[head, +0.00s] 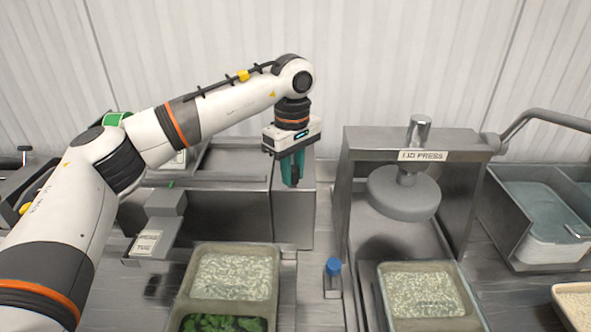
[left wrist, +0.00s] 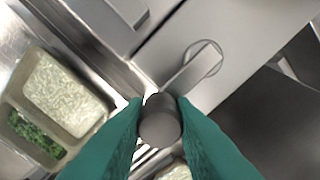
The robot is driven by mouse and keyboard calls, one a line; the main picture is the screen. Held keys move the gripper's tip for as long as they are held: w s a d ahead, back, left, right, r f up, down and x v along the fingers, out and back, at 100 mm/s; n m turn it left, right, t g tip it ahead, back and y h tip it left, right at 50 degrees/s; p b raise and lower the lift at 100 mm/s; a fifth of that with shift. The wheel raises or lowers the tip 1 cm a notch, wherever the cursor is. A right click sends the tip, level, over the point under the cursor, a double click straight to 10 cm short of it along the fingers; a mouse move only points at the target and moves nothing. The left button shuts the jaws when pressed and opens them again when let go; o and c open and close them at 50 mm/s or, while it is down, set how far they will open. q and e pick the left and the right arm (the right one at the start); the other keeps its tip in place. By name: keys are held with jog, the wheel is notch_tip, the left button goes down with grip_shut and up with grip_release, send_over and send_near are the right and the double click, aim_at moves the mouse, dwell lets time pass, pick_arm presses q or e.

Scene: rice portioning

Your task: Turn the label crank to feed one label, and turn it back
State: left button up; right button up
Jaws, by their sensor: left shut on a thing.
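The label crank (left wrist: 190,72) shows in the left wrist view as a flat metal arm on a round hub, on the face of a metal housing. Its dark round knob (left wrist: 160,122) sits at the arm's near end. My left gripper (left wrist: 160,118) has its two teal fingers shut on the knob, one on each side. In the head view my left gripper (head: 291,168) points down at the right end of the metal label machine (head: 235,205), and its fingers hide the crank there. A label plate (head: 147,242) sticks out at the machine's left. My right gripper is not in view.
A tray (head: 206,250) with rice and greens sits in front of the machine. A lid press (head: 360,147) with another rice tray (head: 421,268) stands to the right. A small blue-capped object (head: 333,267) stands between them. Metal bins (head: 507,222) are at far right.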

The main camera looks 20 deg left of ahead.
pick_arm(q)
jog(key=shift+r, duration=0.15)
jog(key=o, duration=1)
jog(key=shift+a, duration=0.1)
jog(key=shift+r, duration=0.15)
notch_tip(320, 180, up, 12)
jog(key=shift+f+b, duration=0.2)
jog(key=shift+b, duration=0.75)
